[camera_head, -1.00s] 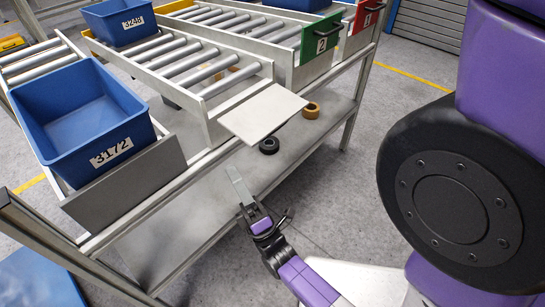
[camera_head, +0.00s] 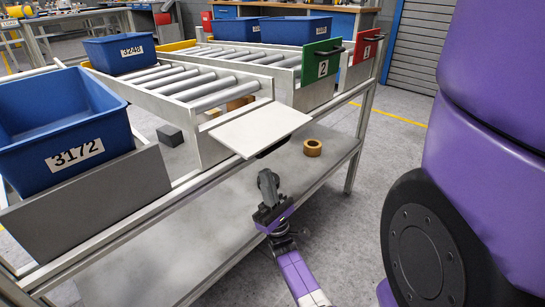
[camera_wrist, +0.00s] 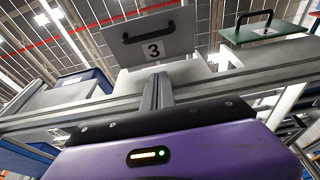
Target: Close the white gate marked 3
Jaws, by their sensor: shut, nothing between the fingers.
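The white gate (camera_head: 262,128) is folded down flat at the open end of the middle roller lane in the head view, its plain inner face up. In the wrist view its marked face with the number 3 (camera_wrist: 153,50) and a black handle show from below. My gripper (camera_head: 267,182) is shut and empty, below the gate's front edge and apart from it, its fingers pointing up. In the wrist view the fingertips (camera_wrist: 157,80) appear just below the number 3.
The green gate 2 (camera_head: 320,62) and red gate 1 (camera_head: 367,48) stand upright at right. A blue bin marked 3172 (camera_head: 75,125) sits behind a grey gate (camera_head: 90,200) at left. A brown roll (camera_head: 312,148) lies on the lower shelf (camera_head: 180,255).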

